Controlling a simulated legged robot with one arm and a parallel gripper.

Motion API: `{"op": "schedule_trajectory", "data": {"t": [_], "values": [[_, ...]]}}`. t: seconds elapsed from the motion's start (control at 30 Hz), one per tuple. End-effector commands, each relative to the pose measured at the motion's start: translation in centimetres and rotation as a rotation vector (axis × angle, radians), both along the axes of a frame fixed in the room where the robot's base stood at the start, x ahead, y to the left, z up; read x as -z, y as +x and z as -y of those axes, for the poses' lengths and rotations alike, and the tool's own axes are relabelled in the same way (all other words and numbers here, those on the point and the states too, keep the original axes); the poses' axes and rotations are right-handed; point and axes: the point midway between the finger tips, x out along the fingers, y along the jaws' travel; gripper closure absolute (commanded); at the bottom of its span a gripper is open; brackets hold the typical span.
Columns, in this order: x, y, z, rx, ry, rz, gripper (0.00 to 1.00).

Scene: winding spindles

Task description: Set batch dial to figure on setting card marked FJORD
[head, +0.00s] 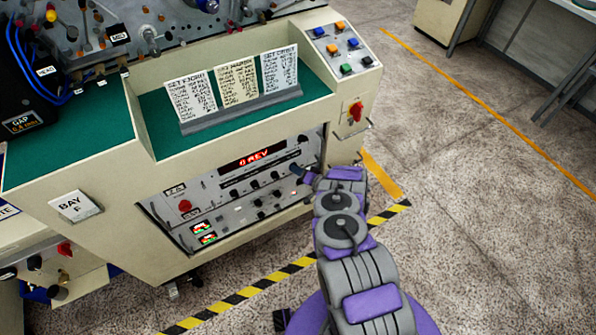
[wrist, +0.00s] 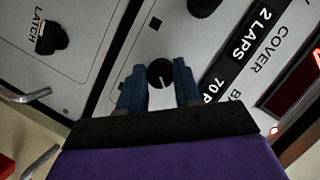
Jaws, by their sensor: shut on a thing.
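The setting card headed SET FJORD (head: 192,95) stands leftmost of three cards in the rack; its small lines are too blurred to read. My gripper (head: 302,174) is at the right end of the control panel. In the wrist view my gripper (wrist: 160,66) has its two blue fingers on either side of a round black knob (wrist: 159,75) with a white pointer line, and is shut on it. A label starting with B is partly cut off beside the panel text, so I cannot tell whether this knob is the batch dial. The knob's scale is not readable.
A red display (head: 250,158) appears to read 0 REV. Metal handles stick out at the wrist view's left. Open floor lies to the right.

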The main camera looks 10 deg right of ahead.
Motion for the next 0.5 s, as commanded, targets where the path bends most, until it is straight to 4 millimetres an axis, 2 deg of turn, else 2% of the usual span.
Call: {"op": "schedule_trajectory", "data": {"t": [0.03,0.5], "values": [[0.19,-0.01,0.45,0.008,0.021,-0.008,0.97],[0.35,-0.01,0.34,0.005,0.153,-0.055,0.97]]}}
